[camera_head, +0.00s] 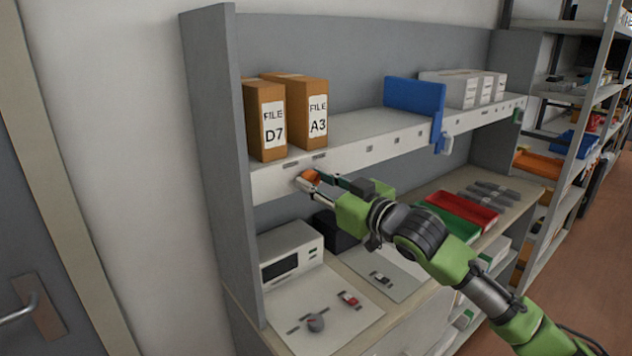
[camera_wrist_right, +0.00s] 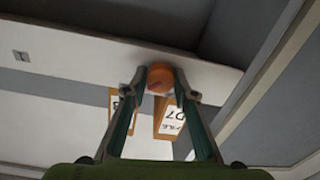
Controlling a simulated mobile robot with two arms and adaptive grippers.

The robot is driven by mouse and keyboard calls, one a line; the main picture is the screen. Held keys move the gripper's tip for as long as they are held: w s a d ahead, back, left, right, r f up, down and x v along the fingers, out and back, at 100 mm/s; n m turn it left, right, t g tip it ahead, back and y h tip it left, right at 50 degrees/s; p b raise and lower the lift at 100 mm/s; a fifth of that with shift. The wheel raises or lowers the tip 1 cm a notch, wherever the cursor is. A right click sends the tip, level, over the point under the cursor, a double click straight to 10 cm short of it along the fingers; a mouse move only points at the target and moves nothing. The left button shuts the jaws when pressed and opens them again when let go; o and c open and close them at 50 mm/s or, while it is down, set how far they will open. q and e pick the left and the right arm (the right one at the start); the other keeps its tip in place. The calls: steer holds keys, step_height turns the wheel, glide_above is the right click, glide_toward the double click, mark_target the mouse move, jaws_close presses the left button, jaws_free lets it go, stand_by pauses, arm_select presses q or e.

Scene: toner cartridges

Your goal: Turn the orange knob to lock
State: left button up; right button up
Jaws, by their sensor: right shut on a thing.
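The orange knob (camera_head: 312,176) sits on the front edge of the upper shelf (camera_head: 375,143), below the file boxes. My right gripper (camera_head: 314,177) is at the knob, with its fingers on either side of it. In the right wrist view the knob (camera_wrist_right: 160,78) is round and lies between the two fingertips (camera_wrist_right: 160,82) of my right gripper, which is shut on it. The fingers cover the knob's sides, and I see no mark that tells how far it is turned. My left gripper is not in view.
Two brown file boxes, D7 (camera_head: 266,120) and A3 (camera_head: 309,112), stand above the knob. A blue divider (camera_head: 414,97) and white boxes (camera_head: 470,88) are farther right. Below are a grey device (camera_head: 291,252), a red tray (camera_head: 462,209) and a green tray (camera_head: 449,222).

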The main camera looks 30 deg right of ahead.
steer(key=shift+n, duration=0.3)
steer(key=n, duration=0.3)
steer(key=shift+n+p, duration=0.4)
steer(key=n, duration=0.4)
steer(key=shift+p, duration=0.35)
steer(key=n, duration=0.4)
steer(key=shift+a+n, duration=0.1)
steer(key=shift+n, duration=0.3)
steer(key=n, duration=0.4)
steer(key=shift+h, duration=0.3)
steer(key=o, duration=1.1)
